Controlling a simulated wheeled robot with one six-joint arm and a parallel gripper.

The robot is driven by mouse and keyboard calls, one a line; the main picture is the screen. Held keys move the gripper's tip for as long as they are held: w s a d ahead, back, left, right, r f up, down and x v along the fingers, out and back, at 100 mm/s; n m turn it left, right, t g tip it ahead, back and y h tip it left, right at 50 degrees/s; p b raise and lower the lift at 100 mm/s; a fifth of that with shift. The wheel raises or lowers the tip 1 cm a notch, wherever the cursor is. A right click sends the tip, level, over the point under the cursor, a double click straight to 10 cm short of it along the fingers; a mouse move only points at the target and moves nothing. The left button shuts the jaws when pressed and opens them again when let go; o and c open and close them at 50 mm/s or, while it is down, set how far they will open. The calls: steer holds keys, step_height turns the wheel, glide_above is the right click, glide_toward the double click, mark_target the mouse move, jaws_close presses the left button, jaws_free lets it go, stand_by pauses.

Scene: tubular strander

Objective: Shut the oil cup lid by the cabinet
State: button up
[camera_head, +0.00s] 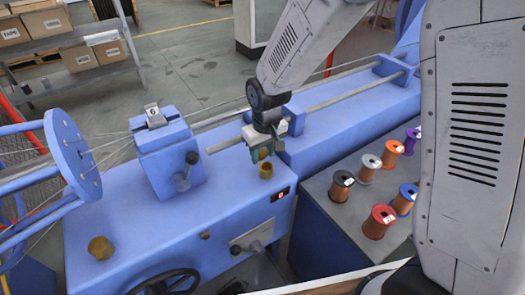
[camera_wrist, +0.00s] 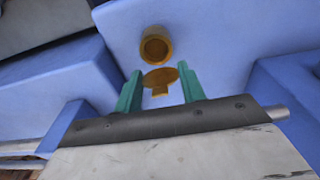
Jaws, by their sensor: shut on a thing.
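The brass oil cup (camera_head: 266,171) stands on the blue machine top, near the dark cabinet (camera_head: 345,205). In the wrist view the cup (camera_wrist: 156,46) has its round mouth uncovered. Its brass lid (camera_wrist: 160,76), a disc with a small tab, is beside the mouth, between my green fingertips. My gripper (camera_head: 260,153) is just behind the cup in the head view; in the wrist view its fingers (camera_wrist: 160,88) are on both sides of the lid. Whether the lid touches the cup's rim is hard to tell.
A second brass cup (camera_head: 100,248) stands at the front left of the machine. Several wire spools (camera_head: 378,221) stand on the cabinet to the right. A blue block with a clamp (camera_head: 168,160) and steel rods (camera_head: 230,142) lie left of my gripper.

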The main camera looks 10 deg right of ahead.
steer(key=shift+s+d+f+t+y, duration=0.1)
steer(key=shift+s+t+y, duration=0.2)
steer(key=shift+t, duration=0.3)
steer(key=shift+s+d+f+t+y, duration=0.1)
steer(key=shift+s+t+y, duration=0.15)
steer(key=shift+t, duration=0.35)
steer(key=shift+s+d+f+t, duration=0.1)
steer(key=shift+d+t, duration=0.15)
steer(key=shift+t, duration=0.55)
steer(key=shift+o, duration=0.2)
steer(key=shift+y, duration=0.25)
steer(key=shift+s+t, duration=0.1)
steer(key=shift+t, duration=0.3)
steer(key=shift+c, duration=0.2)
steer(key=o, duration=1)
steer(key=shift+y, duration=0.3)
steer(key=shift+a, duration=0.1)
